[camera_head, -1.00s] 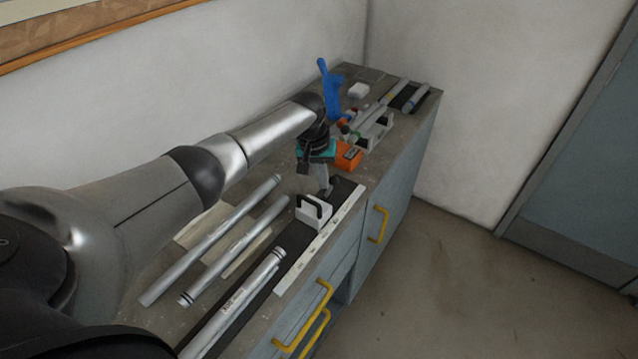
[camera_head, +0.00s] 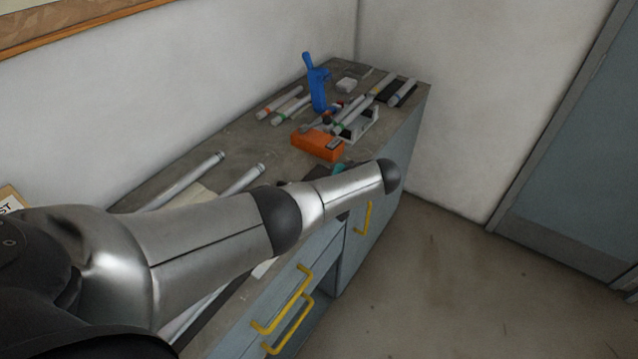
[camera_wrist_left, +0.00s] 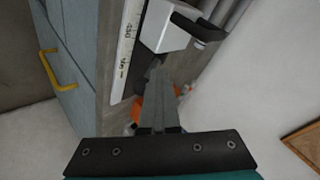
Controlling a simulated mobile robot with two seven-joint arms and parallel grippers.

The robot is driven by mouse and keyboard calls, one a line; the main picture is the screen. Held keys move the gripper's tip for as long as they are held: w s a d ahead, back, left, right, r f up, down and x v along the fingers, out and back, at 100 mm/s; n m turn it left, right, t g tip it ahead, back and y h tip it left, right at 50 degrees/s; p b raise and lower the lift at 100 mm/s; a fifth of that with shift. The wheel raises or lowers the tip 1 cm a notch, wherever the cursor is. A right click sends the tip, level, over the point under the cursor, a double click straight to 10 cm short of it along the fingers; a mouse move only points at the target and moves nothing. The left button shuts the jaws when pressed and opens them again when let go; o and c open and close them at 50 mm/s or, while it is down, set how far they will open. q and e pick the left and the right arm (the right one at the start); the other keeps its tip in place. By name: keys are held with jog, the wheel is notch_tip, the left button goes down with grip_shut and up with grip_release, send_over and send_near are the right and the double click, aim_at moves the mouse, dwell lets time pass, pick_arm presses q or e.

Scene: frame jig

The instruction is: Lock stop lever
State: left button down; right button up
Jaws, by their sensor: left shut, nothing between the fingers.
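The stop is a white block (camera_wrist_left: 165,30) with a black lever (camera_wrist_left: 198,26) on top, seen in the left wrist view beside the white scale strip (camera_wrist_left: 126,45). My left gripper (camera_wrist_left: 156,70) is shut and empty. Its fingertips are close to the near end of the stop block; I cannot tell whether they touch it. In the head view my left arm covers the stop, its lever and most of the gripper. My right gripper is in neither view.
An orange block (camera_head: 317,145), a blue upright tool (camera_head: 316,85) and a pale bracket with tubes (camera_head: 360,124) stand farther along the bench. Loose silver tubes (camera_head: 185,180) lie at the left. Yellow handles (camera_head: 283,300) stick out from the bench front.

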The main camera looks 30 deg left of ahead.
pick_arm(q)
jog(key=shift+d+f+y+b, duration=0.4)
jog(key=shift+f+y+b, duration=0.15)
jog(key=shift+y, duration=0.15)
jog(key=shift+d+f+b, duration=0.15)
jog(key=shift+f+b, duration=0.05)
jog(key=shift+b, duration=0.4)
